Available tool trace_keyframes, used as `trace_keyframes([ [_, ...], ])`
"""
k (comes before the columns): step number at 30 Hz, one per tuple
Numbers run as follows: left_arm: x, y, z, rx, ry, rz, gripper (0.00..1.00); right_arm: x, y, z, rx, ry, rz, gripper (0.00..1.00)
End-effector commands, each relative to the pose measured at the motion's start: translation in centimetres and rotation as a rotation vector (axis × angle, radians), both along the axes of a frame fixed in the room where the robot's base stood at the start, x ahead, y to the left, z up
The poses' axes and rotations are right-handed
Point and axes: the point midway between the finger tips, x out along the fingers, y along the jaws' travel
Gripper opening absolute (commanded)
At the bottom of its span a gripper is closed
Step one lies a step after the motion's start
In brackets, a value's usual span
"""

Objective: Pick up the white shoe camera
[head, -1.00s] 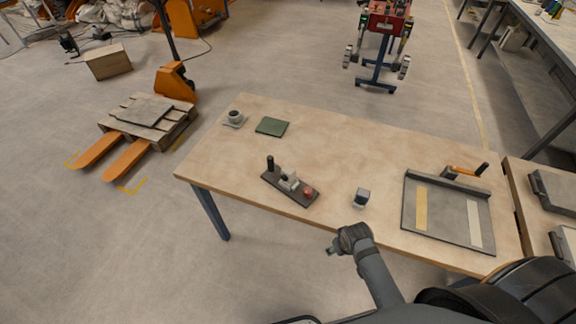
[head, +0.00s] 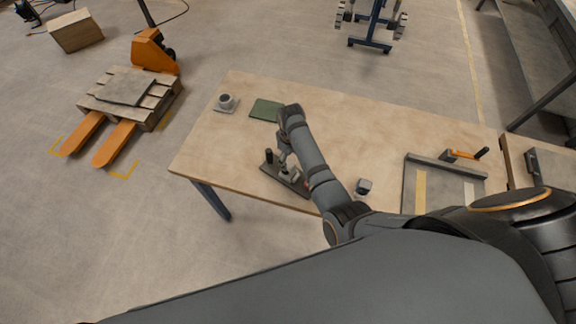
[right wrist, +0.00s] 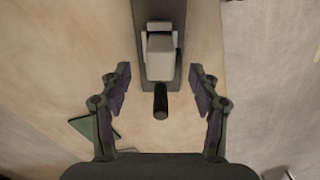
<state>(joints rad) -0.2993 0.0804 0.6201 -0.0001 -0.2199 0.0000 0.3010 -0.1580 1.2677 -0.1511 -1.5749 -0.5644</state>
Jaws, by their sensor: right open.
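A dark narrow base plate (head: 272,170) lies near the table's front edge, with a black upright post (head: 269,156) at its left end. In the head view my arm partly hides the white piece. My left gripper is out of view.
The wooden table (head: 225,150) also holds a green pad (head: 265,110), a cup on a saucer (head: 226,101), a small grey and white block (head: 363,186) and a grey tray (head: 440,190) with an orange-handled tool (head: 462,154). The table's left part is mostly clear.

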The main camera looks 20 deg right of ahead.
Motion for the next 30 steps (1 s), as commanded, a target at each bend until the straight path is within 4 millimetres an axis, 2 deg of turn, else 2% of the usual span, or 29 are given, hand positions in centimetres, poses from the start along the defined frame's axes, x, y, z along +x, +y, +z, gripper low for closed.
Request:
trace_keyframes([
  [3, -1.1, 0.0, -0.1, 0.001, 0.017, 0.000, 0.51, 0.0, 0.0, -1.9, 0.000, 0.001, 0.000, 0.62],
  [7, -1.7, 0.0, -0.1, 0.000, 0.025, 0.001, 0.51, 0.1, 0.0, -2.8, 0.001, -0.002, -0.001, 0.62],
  [11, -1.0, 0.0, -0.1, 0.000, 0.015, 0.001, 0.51, 0.1, 0.0, -3.0, 0.001, -0.003, -0.002, 0.62],
  [15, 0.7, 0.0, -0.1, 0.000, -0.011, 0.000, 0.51, 0.1, 0.2, -4.5, 0.001, 0.001, -0.001, 0.62],
  [18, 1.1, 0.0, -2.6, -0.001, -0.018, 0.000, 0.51, 0.3, 0.4, -6.6, 0.001, -0.003, -0.002, 0.62],
  [21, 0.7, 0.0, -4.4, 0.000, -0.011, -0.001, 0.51, 0.3, 0.4, -8.0, 0.000, -0.002, -0.002, 0.62],
  [24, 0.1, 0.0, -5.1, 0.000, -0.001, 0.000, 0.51, 0.4, 0.4, -8.5, 0.001, -0.003, -0.002, 0.62],
  [30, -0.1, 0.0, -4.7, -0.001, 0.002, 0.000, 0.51, 0.3, 0.4, -8.0, 0.001, -0.003, -0.002, 0.62],
])
